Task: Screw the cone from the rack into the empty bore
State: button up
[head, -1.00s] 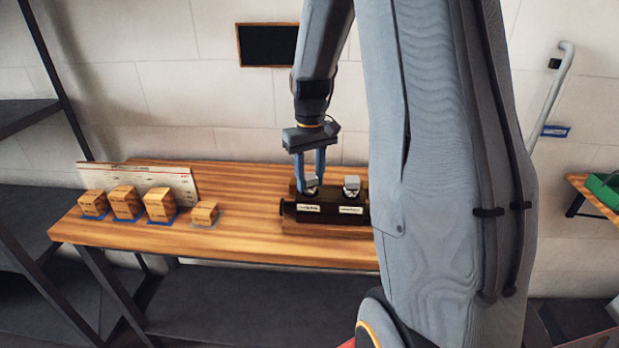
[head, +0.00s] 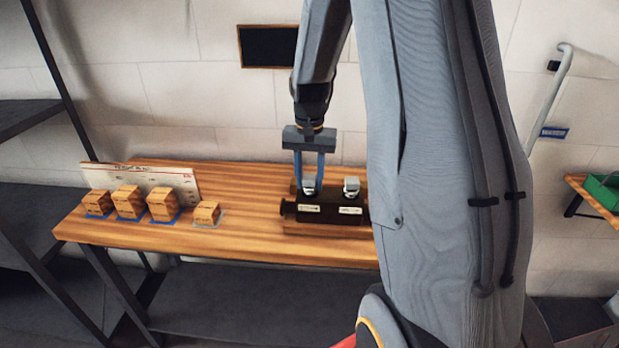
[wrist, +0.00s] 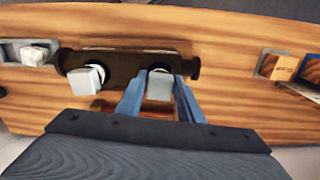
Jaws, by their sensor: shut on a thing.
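A black valve body (head: 331,215) with two white labels lies on the wooden bench (head: 250,240). My gripper (head: 310,184) points down over its left bore, with blue fingers shut on a pale, square-headed cone (head: 309,189). The held cone (wrist: 160,87) also shows between the fingers in the wrist view; its lower part is hidden, so I cannot tell how deep it sits. A second pale cone (head: 352,186) stands upright in the right bore and also shows in the wrist view (wrist: 86,80). A grey holder with a pale block (wrist: 36,53) lies at the left there.
Several wooden blocks (head: 163,204) stand on blue pads at the bench's left, before a white printed board (head: 150,178). Bare bench lies between them and the valve body. A dark panel (head: 268,46) hangs on the wall. My arm hides the bench's right end.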

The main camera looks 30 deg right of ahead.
jog(key=shift+m, duration=0.3)
jog(key=shift+m, duration=1.2)
jog(key=o, duration=2)
jog(key=shift+r+p, duration=0.3)
jog(key=shift+p, duration=0.2)
jog(key=shift+r, duration=0.35)
jog(key=shift+r+p, duration=0.65)
jog(key=shift+p, duration=0.05)
